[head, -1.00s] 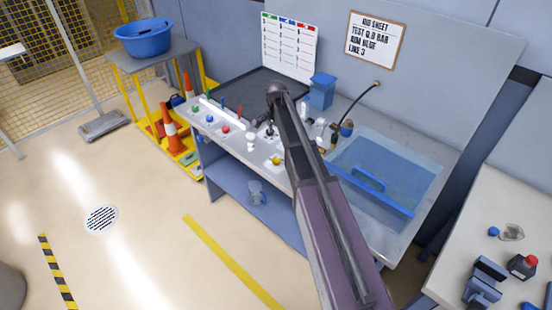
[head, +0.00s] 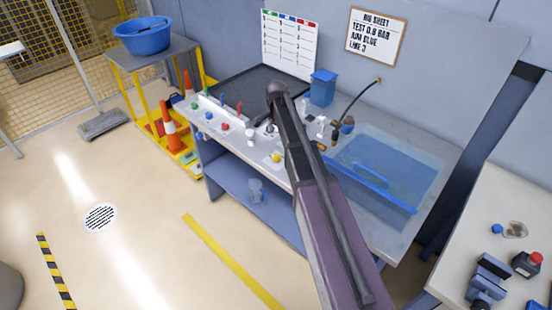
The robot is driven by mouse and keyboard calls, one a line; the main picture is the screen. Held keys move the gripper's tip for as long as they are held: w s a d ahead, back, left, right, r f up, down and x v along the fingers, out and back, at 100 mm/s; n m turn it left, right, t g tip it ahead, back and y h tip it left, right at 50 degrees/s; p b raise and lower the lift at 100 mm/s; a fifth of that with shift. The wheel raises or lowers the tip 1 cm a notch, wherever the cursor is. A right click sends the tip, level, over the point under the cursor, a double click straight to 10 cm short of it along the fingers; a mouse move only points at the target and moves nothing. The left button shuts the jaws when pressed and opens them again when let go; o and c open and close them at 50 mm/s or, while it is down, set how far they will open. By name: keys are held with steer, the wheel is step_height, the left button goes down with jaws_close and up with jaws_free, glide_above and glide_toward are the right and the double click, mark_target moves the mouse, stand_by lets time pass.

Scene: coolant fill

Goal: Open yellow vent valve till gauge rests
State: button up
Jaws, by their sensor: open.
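A yellow knob (head: 277,157), which looks like the yellow vent valve, sits near the front edge of the bench panel, just left of my arm. No gauge face can be made out; parts of the panel are behind my arm. My arm reaches from the bottom of the picture up across the bench. I cannot make out my gripper; the arm seems to hide it. A small dark piece (head: 268,126) shows left of the arm over the panel, and I cannot tell what it is.
Green (head: 194,105) and red (head: 225,126) knobs line the panel's left part. A water-filled basin (head: 400,165) lies right of my arm, near a black hose (head: 355,97). A blue bin (head: 323,87) stands behind. A side table (head: 470,245) is at right. Open floor lies front left.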

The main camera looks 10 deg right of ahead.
mark_target(276, 156)
steer(key=shift+f+b, duration=5.55)
steer(key=shift+f, duration=0.25)
steer(key=c, duration=1.1)
